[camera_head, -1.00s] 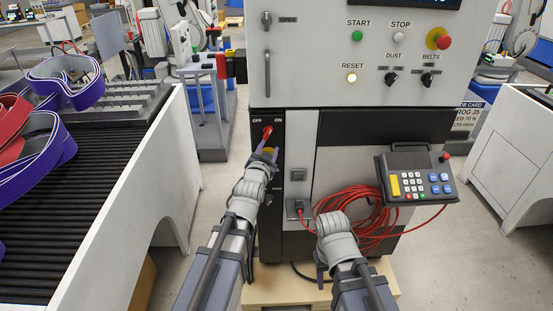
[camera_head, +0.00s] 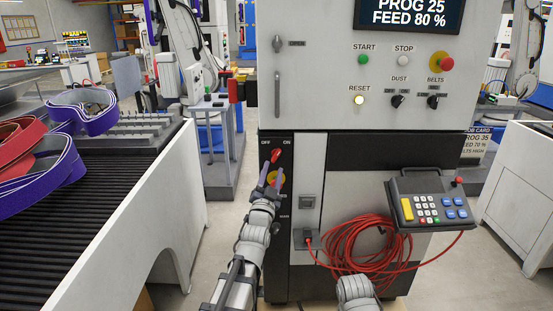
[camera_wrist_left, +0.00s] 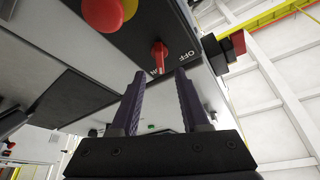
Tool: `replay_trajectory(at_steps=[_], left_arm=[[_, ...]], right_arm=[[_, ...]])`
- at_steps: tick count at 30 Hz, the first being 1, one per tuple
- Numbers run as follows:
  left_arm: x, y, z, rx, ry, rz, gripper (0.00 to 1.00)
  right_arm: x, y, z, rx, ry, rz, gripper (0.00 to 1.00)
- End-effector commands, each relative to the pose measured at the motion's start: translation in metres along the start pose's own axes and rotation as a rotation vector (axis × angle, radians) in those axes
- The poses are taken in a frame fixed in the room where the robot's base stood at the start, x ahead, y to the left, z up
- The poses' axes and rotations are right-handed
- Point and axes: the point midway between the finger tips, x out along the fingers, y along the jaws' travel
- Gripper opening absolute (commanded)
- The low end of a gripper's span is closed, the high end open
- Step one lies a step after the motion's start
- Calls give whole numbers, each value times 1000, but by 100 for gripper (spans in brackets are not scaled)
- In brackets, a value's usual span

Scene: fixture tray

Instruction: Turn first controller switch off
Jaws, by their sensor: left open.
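The red rotary switch (camera_head: 275,156) is on the black panel of the machine cabinet, below the OFF and ON labels. Its handle leans up and right, toward ON. It also shows in the left wrist view (camera_wrist_left: 159,56), beyond the fingertips and roughly between them, with a gap. My left gripper (camera_head: 271,178) is open and empty, just below the switch, with its two purple fingers pointing up at the panel. Both fingers show in the left wrist view (camera_wrist_left: 160,90). Part of my right arm shows at the bottom edge; its gripper fingers are out of sight.
A red button on a yellow disc (camera_head: 277,179) is right behind my left fingers. A red cable coil (camera_head: 355,245) and a keypad pendant (camera_head: 430,203) hang to the right. A conveyor (camera_head: 120,215) stands at the left. The cabinet display (camera_head: 407,14) reads PROG 25, FEED 80 %.

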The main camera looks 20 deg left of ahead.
Motion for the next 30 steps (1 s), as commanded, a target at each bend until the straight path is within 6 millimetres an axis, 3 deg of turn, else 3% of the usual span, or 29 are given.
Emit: replay_trajectory(at_steps=[10,21,30], left_arm=[[56,0,-1,0,-1,1,46],[62,0,0,0,-1,1,44],[62,0,0,0,-1,1,11]], right_arm=[[-19,2,1,0,0,0,50],[-20,2,1,0,0,0,50],[-20,2,1,0,0,0,50]])
